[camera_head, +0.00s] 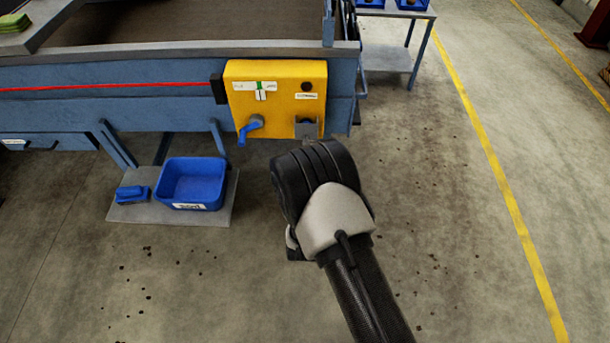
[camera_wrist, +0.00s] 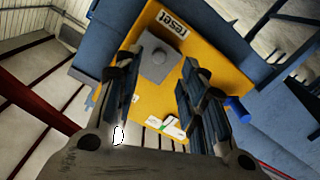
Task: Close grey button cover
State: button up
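The grey button cover (camera_head: 307,129) is at the lower right of the yellow control box (camera_head: 275,100). No contact is visible. In the head view my wrist is just below the cover and hides the fingers.
A blue rotary handle (camera_head: 250,129) sticks out left of the cover. A blue bin (camera_head: 191,184) and blue brush-like item (camera_head: 132,193) sit on a low grey platform (camera_head: 170,213). A small grey table (camera_head: 388,58) stands behind right. Open floor lies right.

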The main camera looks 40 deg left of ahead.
jog(key=v, duration=0.6)
jog(key=shift+s+d, duration=0.2)
jog(key=shift+w, duration=0.1)
jog(key=w+d+r+m+g+h, duration=0.2)
jog(key=w+d+r+m+h, duration=0.15)
jog(key=w+r, duration=0.65)
jog(key=w+d+r+m+g+h, duration=0.2)
jog(key=d+r+m, duration=0.1)
jog(key=d+r, duration=0.85)
jog(key=s+d+r+m+g+h, duration=0.1)
jog(key=s+d+r, duration=0.2)
jog(key=s+d, duration=0.35)
jog(key=s+d+r+m+g+h, duration=0.1)
jog(key=s+d+r+g, duration=0.15)
jog(key=d, duration=0.75)
jog(key=s+d+m+g+h, duration=0.1)
jog(key=s+d, duration=0.5)
jog(key=s, duration=0.3)
jog(key=s+d+m+g+h, duration=0.1)
jog(key=s+d, duration=0.4)
jog(key=s, duration=0.4)
jog(key=shift+d+r+m, duration=0.35)
jog(key=shift+d, duration=0.05)
